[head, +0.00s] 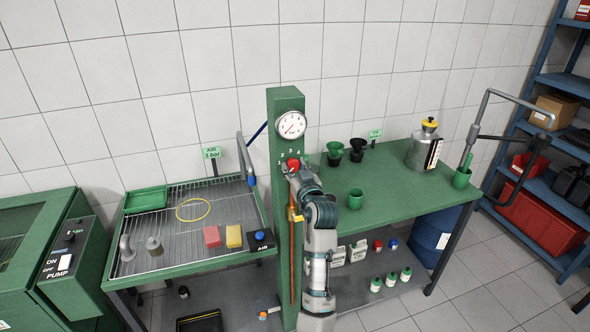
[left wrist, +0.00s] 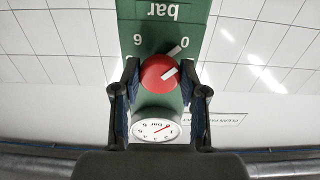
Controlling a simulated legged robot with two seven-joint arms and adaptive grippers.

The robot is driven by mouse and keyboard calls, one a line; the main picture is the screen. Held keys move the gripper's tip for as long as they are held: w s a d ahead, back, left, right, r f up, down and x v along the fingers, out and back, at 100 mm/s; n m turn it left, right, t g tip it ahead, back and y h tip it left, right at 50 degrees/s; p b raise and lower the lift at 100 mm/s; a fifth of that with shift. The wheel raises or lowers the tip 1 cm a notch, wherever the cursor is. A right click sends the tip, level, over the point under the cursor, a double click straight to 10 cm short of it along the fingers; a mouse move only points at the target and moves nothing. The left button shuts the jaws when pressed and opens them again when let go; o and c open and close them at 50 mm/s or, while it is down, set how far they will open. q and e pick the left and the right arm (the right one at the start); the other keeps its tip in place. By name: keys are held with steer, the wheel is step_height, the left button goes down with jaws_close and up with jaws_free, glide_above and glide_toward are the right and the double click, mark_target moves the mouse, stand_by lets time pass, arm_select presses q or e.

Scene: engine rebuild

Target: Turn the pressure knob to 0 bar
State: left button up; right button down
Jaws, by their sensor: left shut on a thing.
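The red pressure knob (head: 293,163) is on the front of a green post (head: 285,105), below a round white gauge (head: 290,124). My left gripper (head: 297,171) is shut on the knob. In the left wrist view, which is upside down, its two dark fingers (left wrist: 158,85) flank the red knob (left wrist: 156,68). A white mark on the knob slants up and right, roughly toward the printed "0"; "6" is on the other side. The gauge (left wrist: 155,131) shows below the knob, its red needle slanting up and right. My right gripper is in neither view.
A wire-topped green bench (head: 190,265) with sponges and a yellow ring is left of the post. A green table (head: 400,185) with cups and a metal can (head: 424,150) is right of it. A sign reads "AIR 3 bar" (head: 212,153).

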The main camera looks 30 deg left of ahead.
arm_select(q)
steer(key=shift+w+f, duration=0.1)
steer(key=shift+f, duration=0.25)
steer(key=o, duration=1)
steer(key=shift+c, duration=0.2)
steer(key=shift+o, duration=0.8)
steer(key=shift+w+r, duration=0.1)
steer(key=shift+r, duration=0.05)
steer(key=shift+s+d+r, duration=0.1)
steer(key=shift+s+d, duration=0.05)
steer(key=shift+s, duration=0.1)
steer(key=v, duration=1.1)
steer(key=shift+d, duration=0.3)
